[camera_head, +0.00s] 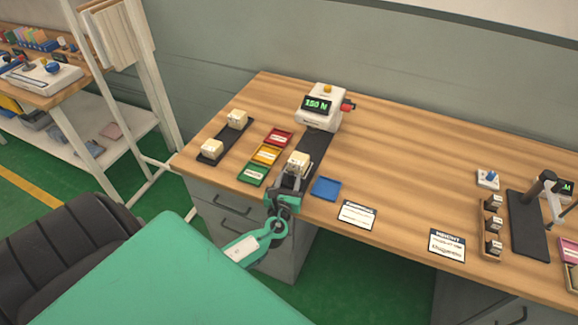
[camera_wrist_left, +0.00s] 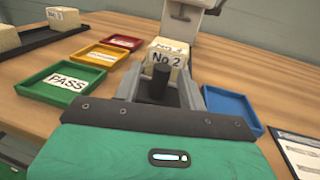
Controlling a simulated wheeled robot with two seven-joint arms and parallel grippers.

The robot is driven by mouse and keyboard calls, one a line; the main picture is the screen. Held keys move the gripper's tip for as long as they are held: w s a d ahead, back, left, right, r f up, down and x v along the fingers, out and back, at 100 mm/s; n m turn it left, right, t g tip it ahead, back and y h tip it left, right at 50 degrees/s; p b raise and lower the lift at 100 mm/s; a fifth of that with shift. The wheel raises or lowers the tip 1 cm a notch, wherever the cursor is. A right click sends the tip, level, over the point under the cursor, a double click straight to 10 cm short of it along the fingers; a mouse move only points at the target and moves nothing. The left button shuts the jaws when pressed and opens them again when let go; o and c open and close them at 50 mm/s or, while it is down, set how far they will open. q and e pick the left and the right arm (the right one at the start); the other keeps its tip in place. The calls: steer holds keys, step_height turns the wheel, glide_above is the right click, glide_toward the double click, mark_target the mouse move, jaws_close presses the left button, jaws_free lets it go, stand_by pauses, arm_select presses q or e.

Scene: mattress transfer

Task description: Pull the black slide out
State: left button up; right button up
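The black slide (camera_head: 317,147) runs forward from under the white press with a green "150 N" display (camera_head: 321,108). A pale block marked "No 2" (camera_wrist_left: 168,54) sits on it, also seen in the head view (camera_head: 298,162). An upright black knob (camera_wrist_left: 160,84) stands in front of the block. My left gripper (camera_head: 291,180) is at the slide's front end. In the left wrist view its fingers (camera_wrist_left: 162,90) are apart on either side of the knob, with gaps visible. The fingertips' lower parts are hidden. My right gripper is not in view.
Red, yellow and green trays (camera_head: 265,155) lie left of the slide; a blue tray (camera_head: 326,188) lies right. Another black strip with two pale blocks (camera_head: 225,139) is farther left. The table's front edge is close below the gripper.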

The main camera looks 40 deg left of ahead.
arm_select(q)
steer(key=shift+d+f, duration=0.1)
steer(key=b+v, duration=0.3)
steer(key=v, duration=1)
steer(key=shift+s, duration=0.35)
